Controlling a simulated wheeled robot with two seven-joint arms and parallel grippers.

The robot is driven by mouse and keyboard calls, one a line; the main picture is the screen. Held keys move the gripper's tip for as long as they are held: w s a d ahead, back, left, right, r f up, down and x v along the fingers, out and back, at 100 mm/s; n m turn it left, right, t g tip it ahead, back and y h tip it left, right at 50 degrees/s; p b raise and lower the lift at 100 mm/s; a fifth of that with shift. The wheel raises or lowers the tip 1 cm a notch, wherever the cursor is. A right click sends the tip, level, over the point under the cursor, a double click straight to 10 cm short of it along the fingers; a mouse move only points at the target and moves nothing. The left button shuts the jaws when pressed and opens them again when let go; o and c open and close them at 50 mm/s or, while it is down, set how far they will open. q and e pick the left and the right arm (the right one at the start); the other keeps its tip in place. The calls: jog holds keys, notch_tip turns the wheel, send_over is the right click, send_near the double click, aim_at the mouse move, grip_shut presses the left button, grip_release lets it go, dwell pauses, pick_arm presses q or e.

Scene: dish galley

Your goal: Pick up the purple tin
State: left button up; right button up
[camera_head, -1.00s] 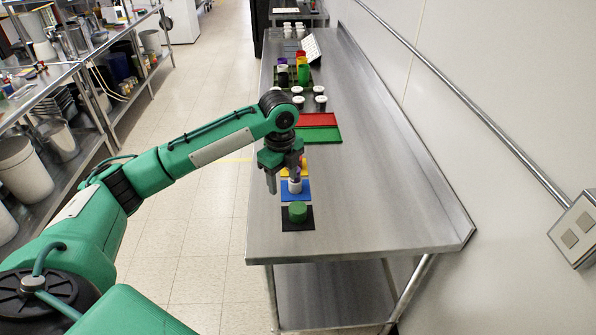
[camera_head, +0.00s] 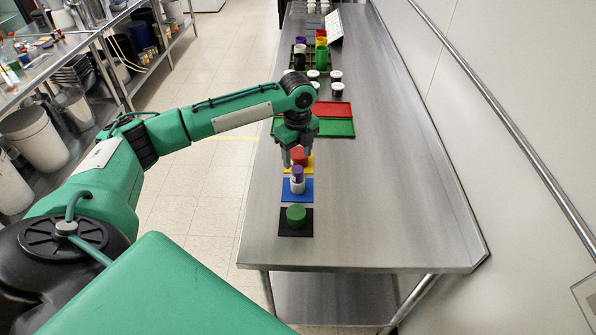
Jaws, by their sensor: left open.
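A small purple cylinder (camera_head: 298,173), possibly the purple tin, stands in or just behind a white cup (camera_head: 297,187) on the blue mat (camera_head: 285,191). I cannot tell which. Another purple thing (camera_head: 300,40) stands far back in the dark green rack. My left gripper (camera_head: 297,160) is open, pointing down, just beyond the near purple cylinder in the picture and close to a red piece (camera_head: 299,154) over the yellow mat (camera_head: 288,168). The fingers look empty; whether they touch the red piece is unclear. My right gripper is out of view.
A green cylinder (camera_head: 296,214) stands on a black mat (camera_head: 284,228) at the near end. Red (camera_head: 336,109) and green (camera_head: 337,128) mats lie behind the gripper, with several white-lidded jars (camera_head: 337,75) beyond. The steel counter (camera_head: 400,190) is clear on the right, up to the wall.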

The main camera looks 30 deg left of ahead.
aim_at(297, 169)
pick_arm(q)
jog(key=shift+w+f, duration=0.1)
jog(key=shift+f, duration=0.3)
jog(key=shift+f+p, duration=0.5)
jog(key=shift+f, duration=0.05)
jog(key=f, duration=0.1)
jog(key=f+p, duration=0.1)
jog(key=f, duration=0.1)
jog(key=shift+s+d+f, duration=0.1)
jog(key=shift+s+f, duration=0.1)
jog(key=shift+f, duration=0.45)
jog(key=c, duration=0.8)
jog(key=shift+c, duration=1.4)
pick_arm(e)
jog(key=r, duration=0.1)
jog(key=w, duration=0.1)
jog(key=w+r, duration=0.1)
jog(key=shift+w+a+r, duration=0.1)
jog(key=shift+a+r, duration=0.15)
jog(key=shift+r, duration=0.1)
